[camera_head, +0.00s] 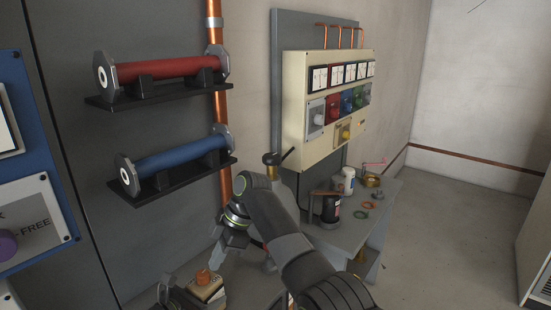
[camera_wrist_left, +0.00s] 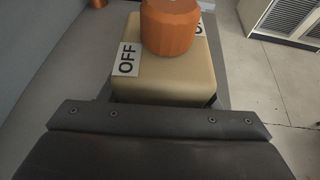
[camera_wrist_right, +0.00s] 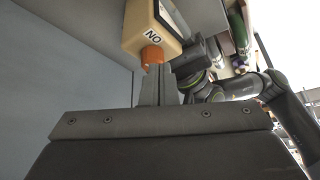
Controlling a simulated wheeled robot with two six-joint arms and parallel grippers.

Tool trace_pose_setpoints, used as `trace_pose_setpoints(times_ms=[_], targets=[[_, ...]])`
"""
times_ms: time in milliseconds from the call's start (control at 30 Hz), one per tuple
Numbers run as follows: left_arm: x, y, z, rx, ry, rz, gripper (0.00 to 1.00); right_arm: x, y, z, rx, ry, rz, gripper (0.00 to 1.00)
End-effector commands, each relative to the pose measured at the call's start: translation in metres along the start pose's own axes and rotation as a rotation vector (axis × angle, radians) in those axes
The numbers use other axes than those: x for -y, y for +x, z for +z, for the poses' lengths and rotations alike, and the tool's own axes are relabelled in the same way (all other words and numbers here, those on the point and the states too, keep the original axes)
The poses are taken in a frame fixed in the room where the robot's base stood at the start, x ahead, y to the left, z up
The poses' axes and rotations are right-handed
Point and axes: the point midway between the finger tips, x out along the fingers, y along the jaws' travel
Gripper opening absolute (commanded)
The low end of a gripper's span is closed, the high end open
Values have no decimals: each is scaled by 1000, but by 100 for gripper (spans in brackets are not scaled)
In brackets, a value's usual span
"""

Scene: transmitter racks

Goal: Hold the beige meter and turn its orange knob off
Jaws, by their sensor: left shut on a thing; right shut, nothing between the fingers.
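The beige meter (camera_head: 208,291) is low in the head view, with its orange knob (camera_head: 203,276) on top. My left gripper (camera_head: 188,297) is shut on the meter. In the left wrist view the meter (camera_wrist_left: 165,82) shows an OFF label (camera_wrist_left: 127,59) beside the knob (camera_wrist_left: 170,26); a second label is mostly hidden. In the right wrist view an ON label (camera_wrist_right: 153,37) shows beside the knob (camera_wrist_right: 152,55). My right gripper (camera_head: 217,260) is shut and empty above the meter. Its fingertips (camera_wrist_right: 158,70) appear close to the knob; whether they touch is unclear. No knob pointer is visible.
A grey bench (camera_head: 345,232) with jars and rings stands to the right. A beige panel (camera_head: 325,105) with meters and coloured knobs is on the wall behind. Red (camera_head: 165,68) and blue (camera_head: 180,155) cylinders sit on shelves at left. Open floor (camera_head: 440,240) lies at right.

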Motion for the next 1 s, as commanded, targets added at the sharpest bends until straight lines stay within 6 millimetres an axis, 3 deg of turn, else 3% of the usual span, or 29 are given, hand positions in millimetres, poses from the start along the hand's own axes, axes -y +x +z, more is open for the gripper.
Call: trace_pose_setpoints(times_ms=[233,733,1000], targets=[[-1,0,0,0,0,1,22,0,-25,-12,3,0,1,0],[-1,0,0,0,0,2,22,2,-38,-18,4,2,1,0],[-1,0,0,0,0,2,22,3,-22,-9,4,4,-2,0]])
